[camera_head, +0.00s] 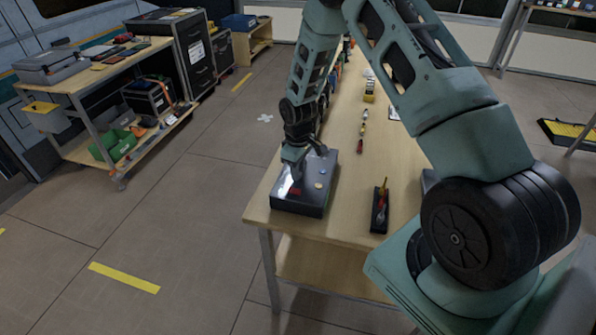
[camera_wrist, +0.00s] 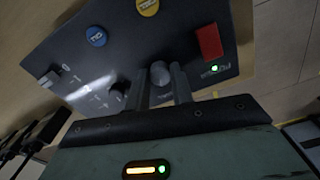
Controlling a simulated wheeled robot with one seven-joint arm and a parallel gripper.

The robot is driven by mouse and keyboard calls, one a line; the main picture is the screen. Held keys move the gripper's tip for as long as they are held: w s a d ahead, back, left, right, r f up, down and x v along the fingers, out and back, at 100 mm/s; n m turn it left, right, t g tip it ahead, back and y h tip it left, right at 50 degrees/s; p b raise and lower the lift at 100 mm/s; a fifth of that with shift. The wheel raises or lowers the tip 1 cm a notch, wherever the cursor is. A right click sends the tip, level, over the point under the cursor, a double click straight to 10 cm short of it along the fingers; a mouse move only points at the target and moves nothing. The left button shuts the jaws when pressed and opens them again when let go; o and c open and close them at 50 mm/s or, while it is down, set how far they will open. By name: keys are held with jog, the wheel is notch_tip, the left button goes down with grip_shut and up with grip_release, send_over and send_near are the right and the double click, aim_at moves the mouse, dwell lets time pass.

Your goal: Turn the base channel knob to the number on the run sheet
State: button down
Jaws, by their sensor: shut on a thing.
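A dark base box (camera_head: 312,207) stands on the near end of the wooden bench. In the wrist view its panel (camera_wrist: 75,60) carries several controls. My gripper (camera_head: 294,166) reaches down over the box; in the wrist view its two fingers (camera_wrist: 160,82) are shut on a grey round knob (camera_wrist: 160,72). Its pointer and scale are hidden or too small to read. A second grey knob (camera_wrist: 49,78) is at the panel's left, and a third dark knob (camera_wrist: 118,91) lies left of my fingers. No run sheet can be made out with readable writing.
The panel also has a blue button (camera_wrist: 96,36), a yellow button (camera_wrist: 147,7), a red block (camera_wrist: 208,41) and a green light (camera_wrist: 214,68). A black tray (camera_head: 379,211) with a red and yellow item lies right of the box. A loaded cart (camera_head: 60,85) stands left across open floor.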

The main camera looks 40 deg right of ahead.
dwell(0.3)
jog(key=c, duration=1.2)
grip_release()
jog(key=shift+r, duration=0.1)
notch_tip(320, 180, up, 17)
jog(key=b, duration=0.3)
jog(key=shift+r, duration=0.15)
